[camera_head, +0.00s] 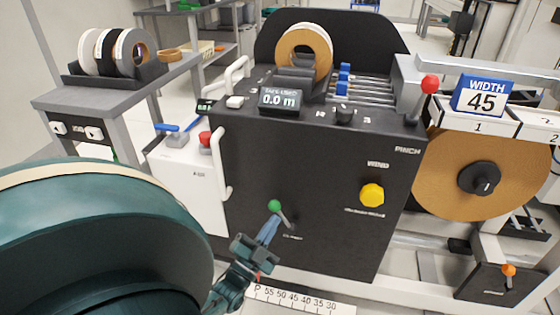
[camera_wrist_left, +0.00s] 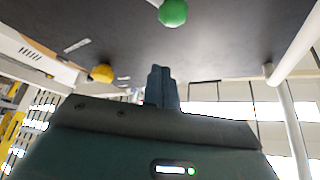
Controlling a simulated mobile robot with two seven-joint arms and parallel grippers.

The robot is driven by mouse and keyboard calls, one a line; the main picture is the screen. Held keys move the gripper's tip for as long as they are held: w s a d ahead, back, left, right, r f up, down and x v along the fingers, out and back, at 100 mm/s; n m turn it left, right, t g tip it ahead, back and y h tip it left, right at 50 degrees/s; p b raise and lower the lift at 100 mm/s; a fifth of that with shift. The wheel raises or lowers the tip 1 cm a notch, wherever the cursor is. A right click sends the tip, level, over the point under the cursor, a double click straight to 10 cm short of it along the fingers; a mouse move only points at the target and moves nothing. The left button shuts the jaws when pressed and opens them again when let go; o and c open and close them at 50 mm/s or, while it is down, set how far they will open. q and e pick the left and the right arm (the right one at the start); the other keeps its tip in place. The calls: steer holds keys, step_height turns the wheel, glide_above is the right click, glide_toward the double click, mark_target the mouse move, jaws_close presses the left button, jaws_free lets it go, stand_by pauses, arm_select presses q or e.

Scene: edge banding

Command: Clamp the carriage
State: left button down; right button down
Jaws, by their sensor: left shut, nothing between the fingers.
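A small lever with a green knob (camera_head: 274,206) sits low on the front of the black machine housing (camera_head: 310,180); its short metal arm slants down to the right from the knob. The green knob also shows at the top of the left wrist view (camera_wrist_left: 173,12). My left gripper (camera_head: 272,226) is shut and empty, its blue-grey fingertips just below the knob in the head view. In the left wrist view its fingers (camera_wrist_left: 161,75) point up toward the panel, with a visible gap to the knob. The label by the lever is too small to read. My right gripper is out of view.
A white scale (camera_head: 300,300) marked 55 to 30 lies below the housing. A yellow knob (camera_head: 372,194) is right of the lever. White handles (camera_head: 222,165) stick out at the housing's left edge. A red-knobbed lever (camera_head: 430,85) and a WIDTH 45 sign (camera_head: 482,95) stand right.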

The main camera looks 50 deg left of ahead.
arm_select(q)
steer(key=shift+v, duration=2.15)
